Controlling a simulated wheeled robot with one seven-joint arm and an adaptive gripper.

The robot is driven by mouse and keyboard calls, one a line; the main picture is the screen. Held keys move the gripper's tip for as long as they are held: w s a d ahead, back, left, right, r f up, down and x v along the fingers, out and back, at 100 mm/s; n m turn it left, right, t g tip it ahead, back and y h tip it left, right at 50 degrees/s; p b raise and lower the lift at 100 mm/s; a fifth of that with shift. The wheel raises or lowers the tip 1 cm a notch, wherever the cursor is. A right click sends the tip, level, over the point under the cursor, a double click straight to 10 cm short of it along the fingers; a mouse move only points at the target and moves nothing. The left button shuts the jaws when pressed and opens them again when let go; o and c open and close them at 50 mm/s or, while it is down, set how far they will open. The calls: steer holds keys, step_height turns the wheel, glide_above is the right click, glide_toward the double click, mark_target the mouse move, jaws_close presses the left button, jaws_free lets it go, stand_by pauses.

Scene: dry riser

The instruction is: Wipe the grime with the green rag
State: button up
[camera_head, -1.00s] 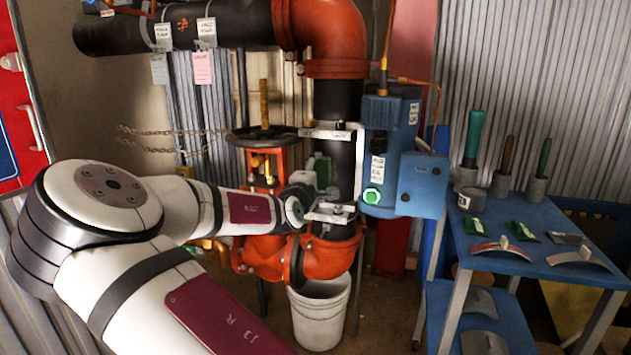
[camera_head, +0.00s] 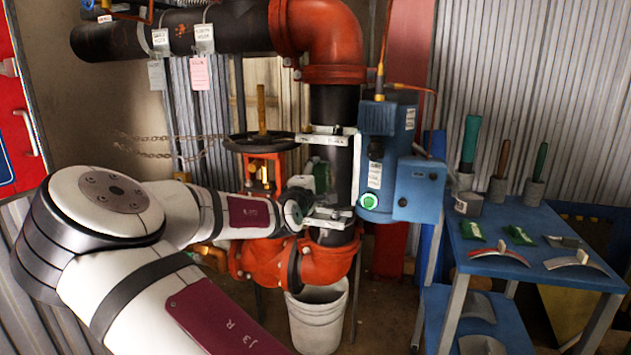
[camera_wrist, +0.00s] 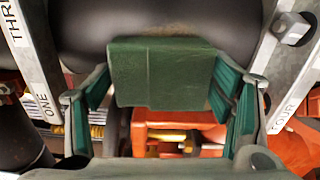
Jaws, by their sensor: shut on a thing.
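A dark green block-like thing, which I take to be the green rag (camera_wrist: 160,72), sits between the fingers of my gripper (camera_wrist: 162,108) in the wrist view. It lies against or very close to the black vertical pipe (camera_wrist: 80,30). My gripper's teal-padded fingers flank it left and right, shut on it. In the head view the green rag (camera_head: 321,176) shows at the left side of the black pipe (camera_head: 334,105), between two metal brackets. My wrist partly hides the fingers there. I cannot make out the grime; the pipe face behind the rag is hidden.
Metal brackets (camera_wrist: 295,50) flank the gripper closely. A blue box (camera_head: 388,140) is right of the pipe, and an orange valve (camera_head: 265,170) with a black handwheel stands left. A white bucket (camera_head: 318,315) is below. A blue table (camera_head: 480,262) with tools and green packets stands right.

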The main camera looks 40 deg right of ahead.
mark_target(335, 174)
steer(key=shift+w+d, duration=0.35)
steer(key=shift+d, duration=0.15)
steer(key=shift+s+d, duration=0.6)
steer(key=shift+s, duration=0.25)
steer(key=shift+s+d, duration=0.6)
steer(key=shift+s, duration=0.2)
steer(key=shift+w+p, duration=0.1)
steer(key=shift+p, duration=0.3)
steer(key=shift+w+a+r, duration=0.1)
steer(key=shift+w+a, duration=0.45)
steer(key=shift+w, duration=0.35)
steer(key=shift+w+a, duration=0.55)
steer(key=shift+w, duration=0.3)
steer(key=shift+c, duration=0.3)
steer(key=shift+s+d+p, duration=0.4)
steer(key=shift+s+d, duration=0.25)
steer(key=shift+s, duration=0.2)
steer(key=shift+s+d+p, duration=0.35)
steer(key=shift+s+d, duration=0.25)
steer(key=shift+s, duration=0.25)
